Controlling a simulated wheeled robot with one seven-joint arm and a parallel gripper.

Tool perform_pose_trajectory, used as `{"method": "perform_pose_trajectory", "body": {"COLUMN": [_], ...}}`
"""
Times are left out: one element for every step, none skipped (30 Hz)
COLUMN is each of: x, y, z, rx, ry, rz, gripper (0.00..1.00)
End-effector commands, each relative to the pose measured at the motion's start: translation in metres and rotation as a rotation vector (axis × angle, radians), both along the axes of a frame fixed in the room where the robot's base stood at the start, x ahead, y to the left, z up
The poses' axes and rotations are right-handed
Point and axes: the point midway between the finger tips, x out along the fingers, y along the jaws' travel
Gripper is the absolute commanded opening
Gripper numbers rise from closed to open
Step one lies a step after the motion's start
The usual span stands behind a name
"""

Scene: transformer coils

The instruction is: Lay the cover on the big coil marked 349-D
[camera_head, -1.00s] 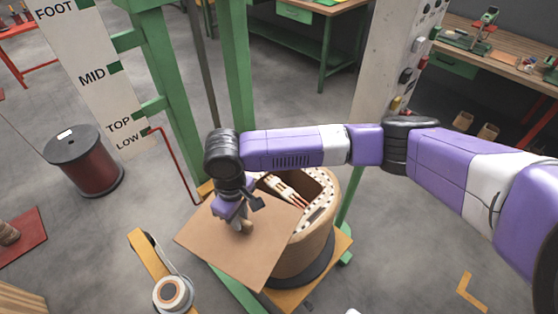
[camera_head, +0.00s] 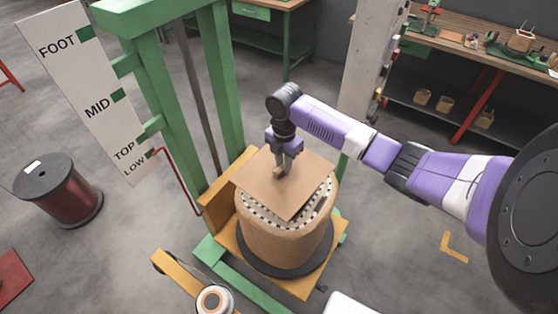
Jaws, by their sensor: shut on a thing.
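The cover (camera_head: 295,198) is a flat, square brown board with a small knob on top. My gripper (camera_head: 279,172) is shut on the knob, above the big coil (camera_head: 280,240). The coil is a tan wrapped cylinder with a ring of dark slots on its top, standing on a dark round base. The cover lies over most of the coil's top, its corners reaching past the rim at the left. I cannot tell whether it touches the top. The coil's open middle is hidden under the cover. No 349-D marking can be read.
The coil stands on a yellow platform (camera_head: 308,284) of a green lift frame (camera_head: 165,90). A board (camera_head: 90,95) beside it reads FOOT, MID, TOP, LOW. A dark red spool (camera_head: 60,195) stands at the left. A workbench (camera_head: 480,60) is at the back right. The floor at lower right is mostly clear.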

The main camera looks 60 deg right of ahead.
Motion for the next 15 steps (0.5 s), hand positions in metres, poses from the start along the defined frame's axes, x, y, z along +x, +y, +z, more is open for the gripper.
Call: {"method": "perform_pose_trajectory", "body": {"x": [-0.006,-0.009,-0.012,-0.013,-0.015,-0.016,-0.017,-0.017,-0.017,-0.017,-0.017,-0.017,-0.017,-0.017,-0.017], "y": [-0.006,-0.009,-0.013,-0.014,-0.016,-0.017,-0.018,-0.018,-0.018,-0.018,-0.019,-0.018,-0.018,-0.018,-0.018], "z": [0.000,0.000,-0.001,-0.001,-0.002,-0.003,-0.003,-0.004,-0.005,-0.006,-0.007,-0.009,-0.011,-0.012,-0.015], "rx": [0.003,0.002,0.001,0.001,0.001,0.001,0.001,0.001,0.000,0.000,0.000,0.000,0.000,0.000,0.000], "ry": [0.000,0.000,-0.001,-0.001,-0.001,-0.001,-0.001,-0.001,-0.001,-0.001,-0.001,-0.001,-0.001,-0.001,-0.001], "rz": [0.028,0.044,0.063,0.075,0.084,0.094,0.098,0.101,0.103,0.104,0.104,0.104,0.104,0.104,0.104], "gripper": [0.00,0.00,0.00,0.00,0.00,0.00,0.00,0.00,0.00,0.00,0.00,0.00,0.00,0.00,0.00]}}
